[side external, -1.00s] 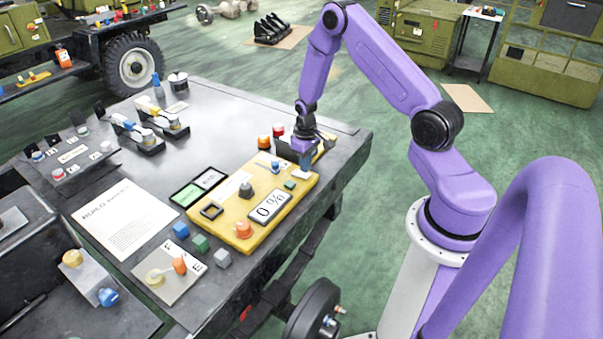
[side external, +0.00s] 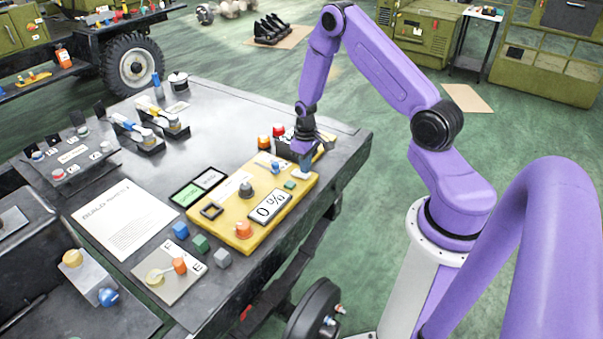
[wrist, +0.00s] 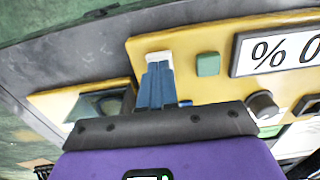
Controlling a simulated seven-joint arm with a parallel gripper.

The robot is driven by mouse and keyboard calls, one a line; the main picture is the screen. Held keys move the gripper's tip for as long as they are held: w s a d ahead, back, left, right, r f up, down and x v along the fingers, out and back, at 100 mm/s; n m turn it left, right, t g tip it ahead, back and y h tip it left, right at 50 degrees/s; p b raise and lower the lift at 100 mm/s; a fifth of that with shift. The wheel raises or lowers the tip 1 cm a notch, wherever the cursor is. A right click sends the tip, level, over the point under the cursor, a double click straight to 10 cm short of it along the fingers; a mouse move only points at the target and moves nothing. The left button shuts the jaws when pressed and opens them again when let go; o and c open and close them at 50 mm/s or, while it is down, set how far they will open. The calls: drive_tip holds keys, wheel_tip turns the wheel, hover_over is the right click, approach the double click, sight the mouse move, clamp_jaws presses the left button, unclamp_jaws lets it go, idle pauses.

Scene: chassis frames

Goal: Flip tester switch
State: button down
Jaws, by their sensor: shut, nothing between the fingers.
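The yellow tester panel (side external: 225,228) lies flat near the right edge of the dark table. It carries a display (side external: 270,207) reading 0 %, a grey knob (side external: 246,190), an orange knob (side external: 243,230), a green button (side external: 290,185) and a small blue switch (side external: 275,166). My gripper (side external: 304,172) is shut and empty at the panel's far right corner, to the right of the blue switch. In the wrist view, its blue fingers (wrist: 157,62) lie together over the yellow surface beside the green button (wrist: 208,64). The switch is mostly hidden there behind the gripper.
A second yellow piece (side external: 318,156) with red and orange knobs (side external: 264,142) stands just behind my gripper. Coloured cubes (side external: 200,243), a printed sheet (side external: 125,220) and a plate with an orange-tipped lever (side external: 180,266) lie nearby.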

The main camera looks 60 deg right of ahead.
drive_tip(key=shift+f, duration=0.7)
idle(0.4)
drive_tip(key=shift+r, duration=3.5)
